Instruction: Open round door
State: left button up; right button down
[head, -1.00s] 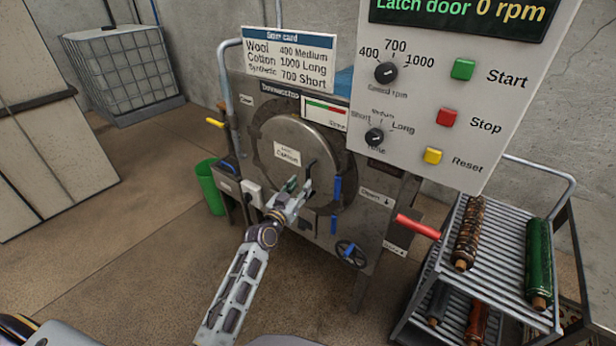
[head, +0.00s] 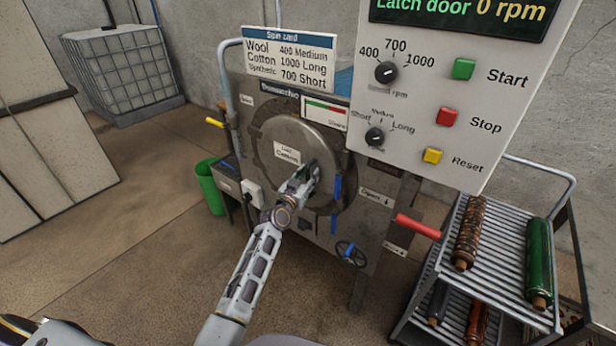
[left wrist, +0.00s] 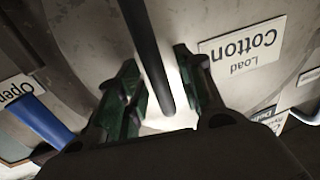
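The round grey door (head: 275,130) is on the front of the machine, and it looks closed. Its "Load Cotton" label (head: 287,153) also shows upside down in the left wrist view (left wrist: 243,50). My left gripper (head: 308,175) is at the door's middle. In the left wrist view, its green-padded fingers (left wrist: 160,95) are open on either side of a dark bar handle (left wrist: 146,45), with gaps visible. In the head view the gripper mostly hides this handle. A blue lever (head: 337,188) stands at the door's right edge. My right gripper is in neither view.
The control panel (head: 420,115) reads "Latch door 0 rpm" and hangs at upper right. A red lever (head: 418,227) sticks out at the machine's right. A rack (head: 500,245) with rollers stands beyond it. A green bin (head: 210,188) is at left.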

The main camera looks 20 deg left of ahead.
pick_arm(q)
jog(key=shift+w, duration=0.1)
grip_shut()
dwell(0.3)
jog(key=shift+s+a+f, duration=0.1)
jog(key=shift+s+a, duration=0.05)
jog(key=shift+s, duration=0.1)
